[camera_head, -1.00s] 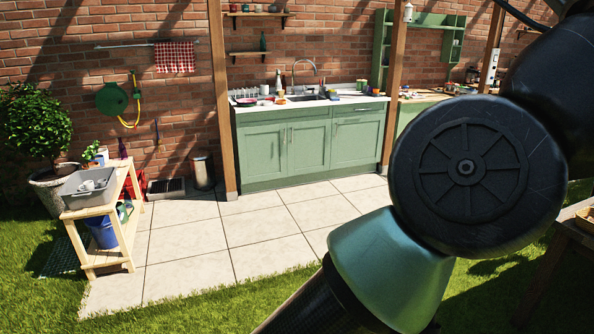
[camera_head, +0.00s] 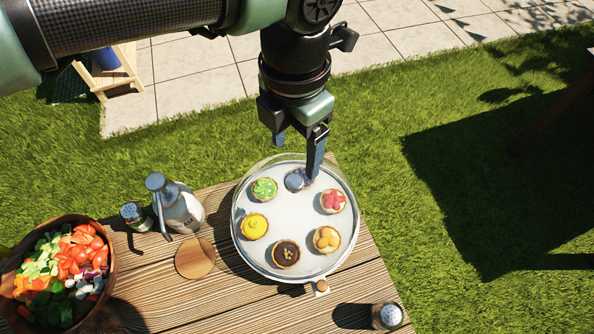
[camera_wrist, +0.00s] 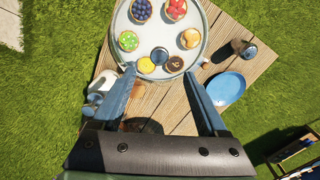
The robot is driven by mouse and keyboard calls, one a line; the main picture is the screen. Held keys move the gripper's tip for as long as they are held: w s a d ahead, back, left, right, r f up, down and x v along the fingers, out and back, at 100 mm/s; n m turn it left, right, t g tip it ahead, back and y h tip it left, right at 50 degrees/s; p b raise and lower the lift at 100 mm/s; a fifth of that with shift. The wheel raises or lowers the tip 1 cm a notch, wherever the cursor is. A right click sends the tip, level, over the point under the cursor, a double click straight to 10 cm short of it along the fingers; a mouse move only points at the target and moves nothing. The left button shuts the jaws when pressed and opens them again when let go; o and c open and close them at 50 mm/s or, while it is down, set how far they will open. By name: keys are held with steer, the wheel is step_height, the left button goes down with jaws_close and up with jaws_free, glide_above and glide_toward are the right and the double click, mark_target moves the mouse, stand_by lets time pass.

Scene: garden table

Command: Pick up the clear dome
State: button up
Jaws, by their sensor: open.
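The clear dome (camera_head: 295,181) stands over a round pale tray (camera_head: 243,256) of several small tarts on the wooden table. Its grey-blue top knob shows in front of the blueberry tart in the head view. In the wrist view the dome's knob (camera_wrist: 160,54) lies just beyond the fingertips, about midway between them. My gripper (camera_head: 297,162) is open and points down above the dome, with one finger on each side of the knob's line in the wrist view (camera_wrist: 160,72). Nothing is between the fingers. I cannot tell how much height separates them from the knob.
A siphon-like bottle (camera_head: 181,210), a shaker (camera_head: 136,217) and a wooden disc (camera_head: 195,258) stand left of the tray. A salad bowl (camera_head: 62,275) is far left. Another shaker (camera_head: 387,316) is front right. A blue plate (camera_wrist: 227,89) lies lower right. Grass surrounds the table.

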mark_target(294, 180)
step_height(294, 180, down, 9)
steer(key=shift+a+r+p, duration=0.1)
steer(key=shift+p, duration=0.9)
jaws_close()
steer(key=shift+r, duration=0.15)
stand_by(0.6)
